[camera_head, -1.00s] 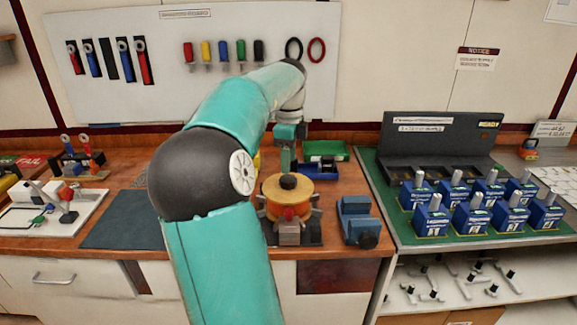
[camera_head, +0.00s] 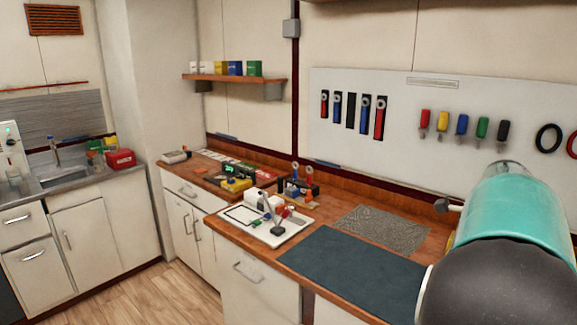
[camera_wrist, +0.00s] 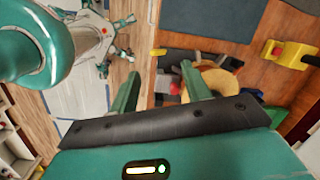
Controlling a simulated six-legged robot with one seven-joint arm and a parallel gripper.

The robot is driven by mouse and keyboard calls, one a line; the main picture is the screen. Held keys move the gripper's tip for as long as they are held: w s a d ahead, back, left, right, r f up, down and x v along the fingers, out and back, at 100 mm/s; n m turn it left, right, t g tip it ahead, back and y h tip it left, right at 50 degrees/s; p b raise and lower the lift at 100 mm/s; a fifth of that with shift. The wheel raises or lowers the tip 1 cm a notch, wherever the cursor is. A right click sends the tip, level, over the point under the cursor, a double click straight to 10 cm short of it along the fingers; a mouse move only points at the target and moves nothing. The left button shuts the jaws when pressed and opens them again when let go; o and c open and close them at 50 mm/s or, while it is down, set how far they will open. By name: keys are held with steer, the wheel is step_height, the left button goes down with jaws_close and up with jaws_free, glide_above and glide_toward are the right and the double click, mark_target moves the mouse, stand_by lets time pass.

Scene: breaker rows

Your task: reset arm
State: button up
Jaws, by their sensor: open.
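My gripper (camera_wrist: 161,71) shows in the wrist view with its two green fingers apart and nothing gripped between them. Below and beyond the fingers is a round orange-tan fixture (camera_wrist: 222,82) with grey and red parts, partly covered by the right finger. I cannot tell the gap between the fingers and this fixture. In the head view only part of my teal and black arm is seen at the right edge, and my gripper is out of that view.
The wooden bench holds a dark mat (camera_head: 350,270), a grey textured mat (camera_head: 385,226) and a white tray (camera_head: 245,222) with small parts. A tool board (camera_head: 400,90) hangs behind. A sink counter (camera_head: 70,183) stands at left, with open floor (camera_head: 165,300) in front. A yellow object (camera_wrist: 290,52) lies on the bench.

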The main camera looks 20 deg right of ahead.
steer(key=w+a+n+t, duration=0.1)
steer(key=w+a+n, duration=0.3)
steer(key=a+n, duration=0.8)
steer(key=s+a+f+n+t, duration=0.1)
steer(key=s+a+f+n, duration=0.1)
steer(key=a+n, duration=0.5)
steer(key=s+a+f+n+t, duration=0.1)
steer(key=s+a+n, duration=0.3)
steer(key=a, duration=1.5)
steer(key=n, duration=0.3)
steer(key=shift+a+f+t+h, duration=0.3)
steer(key=shift+a+f+t, duration=0.05)
steer(key=shift+a+t, duration=0.05)
steer(key=shift+c, duration=0.2)
steer(key=shift+c, duration=1.1)
steer(key=shift+d, duration=0.15)
